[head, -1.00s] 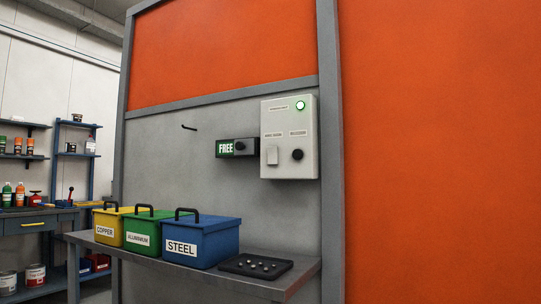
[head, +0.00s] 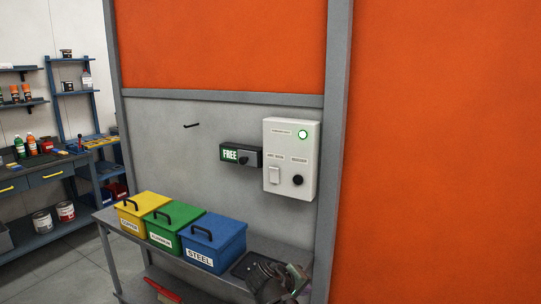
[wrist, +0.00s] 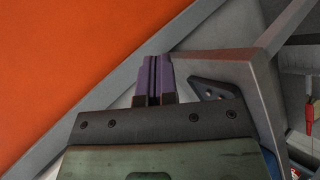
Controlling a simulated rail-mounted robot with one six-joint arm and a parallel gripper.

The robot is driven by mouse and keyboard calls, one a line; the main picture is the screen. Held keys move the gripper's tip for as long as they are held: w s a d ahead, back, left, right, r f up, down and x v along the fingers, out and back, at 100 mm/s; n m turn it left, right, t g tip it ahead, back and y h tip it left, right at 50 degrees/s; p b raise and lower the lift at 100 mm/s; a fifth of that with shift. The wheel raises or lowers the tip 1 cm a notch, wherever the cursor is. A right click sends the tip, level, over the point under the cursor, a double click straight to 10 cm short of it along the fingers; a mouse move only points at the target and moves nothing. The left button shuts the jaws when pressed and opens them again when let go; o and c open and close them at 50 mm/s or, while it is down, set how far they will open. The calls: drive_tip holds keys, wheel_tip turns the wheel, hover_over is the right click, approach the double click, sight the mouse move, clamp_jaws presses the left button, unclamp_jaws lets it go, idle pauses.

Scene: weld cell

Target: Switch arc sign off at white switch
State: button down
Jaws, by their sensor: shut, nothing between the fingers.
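The white switch (head: 274,175) is a pale rocker at the lower left of a white control box (head: 283,145) on the grey wall. A black knob (head: 297,180) sits to its right and a green lamp (head: 302,134) glows above. Left of the box, a dark sign (head: 230,154) shows FREE on green. My gripper (head: 283,280) is low in the head view, over the bench's right end, below and apart from the box. In the wrist view, its purple fingers (wrist: 154,80) are together with nothing between them. The switch cannot be made out in the wrist view.
Yellow (head: 138,212), green (head: 172,229) and blue (head: 214,244) lidded bins stand on the grey bench (head: 272,246). A black tray (head: 243,266) is partly hidden by my gripper. A black hook (head: 191,125) sticks out of the wall. The space before the control box looks clear.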

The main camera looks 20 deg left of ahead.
sight(274, 172)
drive_tip(key=w+a+r+n+t+y+p, duration=0.1)
drive_tip(key=a+r+n+t, duration=0.1)
drive_tip(key=a+r, duration=0.4)
drive_tip(key=w+a+r+n+t+y+p, duration=0.1)
drive_tip(key=w+a+r+n+t+p, duration=0.1)
drive_tip(key=a+r+t, duration=0.3)
drive_tip(key=w+a+r+n+t+y+p, duration=0.1)
drive_tip(key=a+r+n+t+p, duration=0.1)
drive_tip(key=a+r, duration=0.6)
wheel_tip(274, 172, up, 3)
drive_tip(key=shift+w+f+n+t, duration=0.2)
drive_tip(key=shift+w+n+t, duration=0.05)
drive_tip(key=shift+n+t, duration=0.4)
drive_tip(key=w, duration=0.4)
drive_tip(key=w+d+r+p, duration=0.1)
drive_tip(key=w, duration=0.4)
drive_tip(key=w+p, duration=0.1)
drive_tip(key=w, duration=0.4)
drive_tip(key=shift+d+r, duration=0.2)
drive_tip(key=shift+r, duration=0.15)
